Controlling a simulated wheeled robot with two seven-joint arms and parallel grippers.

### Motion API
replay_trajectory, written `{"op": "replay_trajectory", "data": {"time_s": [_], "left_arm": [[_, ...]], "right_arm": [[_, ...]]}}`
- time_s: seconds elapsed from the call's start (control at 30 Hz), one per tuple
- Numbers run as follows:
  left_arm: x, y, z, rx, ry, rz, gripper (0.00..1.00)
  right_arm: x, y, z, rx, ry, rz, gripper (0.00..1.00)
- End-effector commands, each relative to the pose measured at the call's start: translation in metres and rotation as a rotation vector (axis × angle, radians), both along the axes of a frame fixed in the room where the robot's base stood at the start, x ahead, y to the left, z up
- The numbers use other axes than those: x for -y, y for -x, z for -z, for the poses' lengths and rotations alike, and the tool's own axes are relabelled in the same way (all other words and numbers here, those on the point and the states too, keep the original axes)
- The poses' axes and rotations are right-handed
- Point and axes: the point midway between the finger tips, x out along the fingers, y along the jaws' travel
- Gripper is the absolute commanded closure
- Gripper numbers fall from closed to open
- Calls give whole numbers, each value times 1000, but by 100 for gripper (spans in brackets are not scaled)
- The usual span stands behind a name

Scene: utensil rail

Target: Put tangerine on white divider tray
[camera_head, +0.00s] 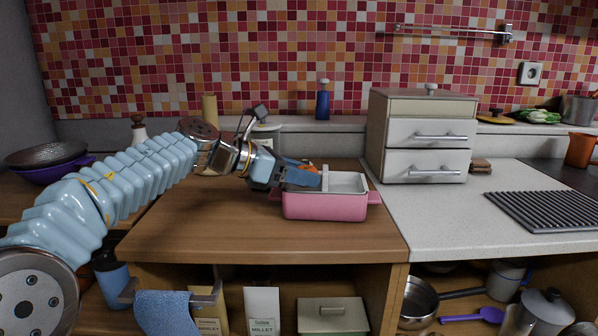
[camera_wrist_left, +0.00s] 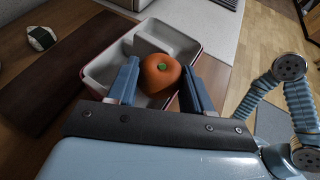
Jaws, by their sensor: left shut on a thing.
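The orange tangerine (camera_wrist_left: 160,72) with its green stem spot sits between the fingers of my left gripper (camera_wrist_left: 156,88), which is shut on it. In the head view, my left gripper (camera_head: 300,178) is at the left end of the divider tray, and only a sliver of the tangerine (camera_head: 309,168) shows behind it. The tray (camera_head: 325,207) is pink outside and white inside, with a white divider (camera_wrist_left: 152,44). The tangerine is over or within one compartment; I cannot tell whether it touches the tray floor. My right gripper is not in view.
A dark brown board (camera_wrist_left: 50,75) and a rice ball (camera_wrist_left: 41,38) lie beside the tray. A drawer cabinet (camera_head: 420,135) stands behind it to the right. A ribbed grey mat (camera_head: 545,209) lies on the right counter. The wooden top in front of the tray is clear.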

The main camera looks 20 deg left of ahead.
Motion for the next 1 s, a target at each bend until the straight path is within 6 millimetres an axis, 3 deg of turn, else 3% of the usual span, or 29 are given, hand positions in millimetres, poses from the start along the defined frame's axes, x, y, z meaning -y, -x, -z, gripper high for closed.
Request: {"op": "replay_trajectory", "data": {"time_s": [0.2,0.23,0.37,0.67,0.8,1.0], "left_arm": [[0,0,3,1,1,0,81],[0,0,3,1,1,0,45],[0,0,3,0,0,0,25],[0,0,1,0,0,0,24],[-1,1,-15,2,0,-1,24],[-37,28,-28,3,2,-5,24]], "right_arm": [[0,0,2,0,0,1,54],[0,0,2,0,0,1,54],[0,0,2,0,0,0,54],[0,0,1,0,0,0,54],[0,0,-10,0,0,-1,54],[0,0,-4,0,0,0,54]]}}
